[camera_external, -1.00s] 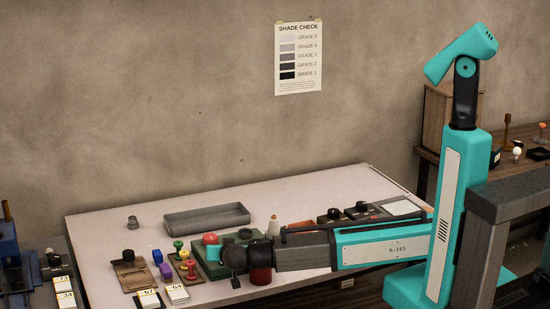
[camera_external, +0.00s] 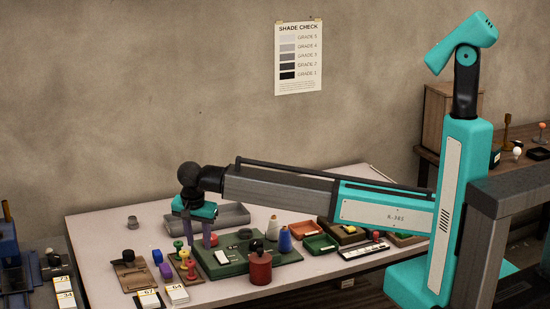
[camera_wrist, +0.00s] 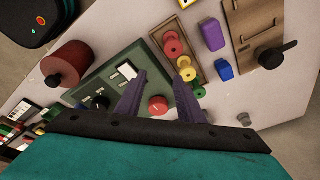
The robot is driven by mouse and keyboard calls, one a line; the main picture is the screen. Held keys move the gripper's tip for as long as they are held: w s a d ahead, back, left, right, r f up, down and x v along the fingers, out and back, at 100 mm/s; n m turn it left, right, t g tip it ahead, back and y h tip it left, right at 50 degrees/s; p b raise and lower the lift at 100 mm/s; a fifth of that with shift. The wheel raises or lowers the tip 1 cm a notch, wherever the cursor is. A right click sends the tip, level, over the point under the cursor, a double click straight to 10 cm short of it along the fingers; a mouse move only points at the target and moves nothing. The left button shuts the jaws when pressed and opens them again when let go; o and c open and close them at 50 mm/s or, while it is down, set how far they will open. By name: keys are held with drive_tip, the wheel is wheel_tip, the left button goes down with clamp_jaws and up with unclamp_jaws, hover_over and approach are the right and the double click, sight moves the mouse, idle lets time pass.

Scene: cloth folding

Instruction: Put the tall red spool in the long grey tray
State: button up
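The tall red spool (camera_external: 191,268) stands at the near end of a small wooden rack, in front of a yellow and a green spool. In the wrist view the red spool (camera_wrist: 172,42) is ahead of my fingertips. My gripper (camera_external: 199,244) points down with its two purple fingers apart and nothing between them. It hovers near the rack and the left edge of a green board. The wrist view also shows the open fingers (camera_wrist: 160,76). The long grey tray (camera_external: 237,214) lies behind my gripper, partly hidden by it, and I see nothing in its visible part.
The green board (camera_external: 225,268) carries a red knob (camera_wrist: 158,105) and other parts. A red drum (camera_external: 261,268) with a black top stands at its front. A purple block (camera_external: 165,271) and a blue block (camera_external: 157,256) sit left of the rack.

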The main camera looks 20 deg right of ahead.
sight(190, 263)
drive_tip(key=a+r+g, duration=0.1)
drive_tip(key=a+r+y, duration=0.1)
drive_tip(key=r, duration=0.1)
drive_tip(key=a+r+g, duration=0.1)
drive_tip(key=shift+s+a+r+g, duration=0.2)
drive_tip(key=shift+s+r+g, duration=0.1)
drive_tip(key=shift+s+r, duration=0.1)
drive_tip(key=shift+f+p, duration=0.9)
drive_tip(key=shift+f, duration=3.45)
drive_tip(key=shift+f, duration=0.1)
drive_tip(key=shift+w+f+p, duration=0.1)
drive_tip(key=shift+f+p, duration=0.8)
drive_tip(key=shift+f, duration=1.6)
